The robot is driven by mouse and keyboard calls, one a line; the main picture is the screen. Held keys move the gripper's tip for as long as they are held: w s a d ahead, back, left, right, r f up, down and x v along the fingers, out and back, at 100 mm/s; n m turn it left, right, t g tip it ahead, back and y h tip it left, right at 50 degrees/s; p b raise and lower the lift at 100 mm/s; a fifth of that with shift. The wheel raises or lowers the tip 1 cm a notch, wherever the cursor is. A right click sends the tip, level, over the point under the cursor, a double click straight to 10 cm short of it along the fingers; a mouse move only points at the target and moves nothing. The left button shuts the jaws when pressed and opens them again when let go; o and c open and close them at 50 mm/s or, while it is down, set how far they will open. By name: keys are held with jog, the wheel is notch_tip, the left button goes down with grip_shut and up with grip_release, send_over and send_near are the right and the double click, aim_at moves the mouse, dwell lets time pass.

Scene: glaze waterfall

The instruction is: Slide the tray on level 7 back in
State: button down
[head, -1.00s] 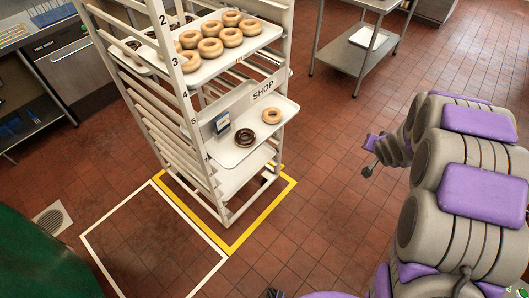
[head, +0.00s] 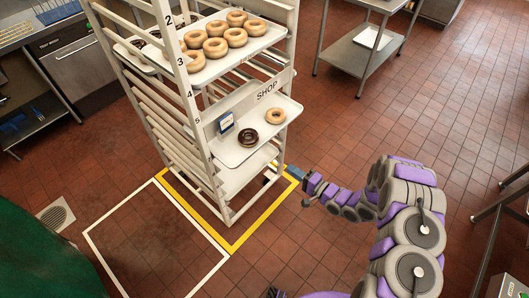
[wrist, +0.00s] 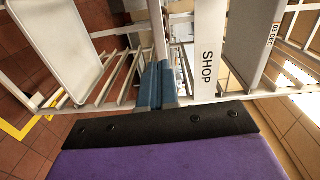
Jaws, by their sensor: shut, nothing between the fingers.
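The white rack (head: 211,150) stands upright with trays at several levels. A low, empty white tray (head: 240,176) sticks out under the doughnut tray; its level number is not readable, but it looks like the level 7 tray. An empty white tray, seemingly the same one, shows at the upper left of the wrist view (wrist: 62,42). My gripper (head: 293,172) is shut and empty, just right of this tray's near right corner. In the wrist view, its blue fingers (wrist: 157,85) lie together, pointing at the rack; I cannot tell whether they touch anything.
Above, a protruding tray (head: 240,153) holds a dark doughnut (head: 248,137), a plain one (head: 276,116) and a small sign (head: 225,123). A higher tray (head: 222,66) holds several doughnuts. A steel table (head: 352,60) stands behind.

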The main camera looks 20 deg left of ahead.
jog(key=b, duration=0.2)
send_near(242, 137)
jog(key=shift+w+d+f, duration=0.2)
jog(key=shift+d+f, duration=0.55)
jog(key=shift+f, duration=0.15)
jog(key=shift+a, duration=0.1)
jog(key=x, duration=1.2)
jog(key=shift+r, duration=0.25)
jog(key=shift+s+p, duration=0.1)
jog(key=shift+p, duration=0.2)
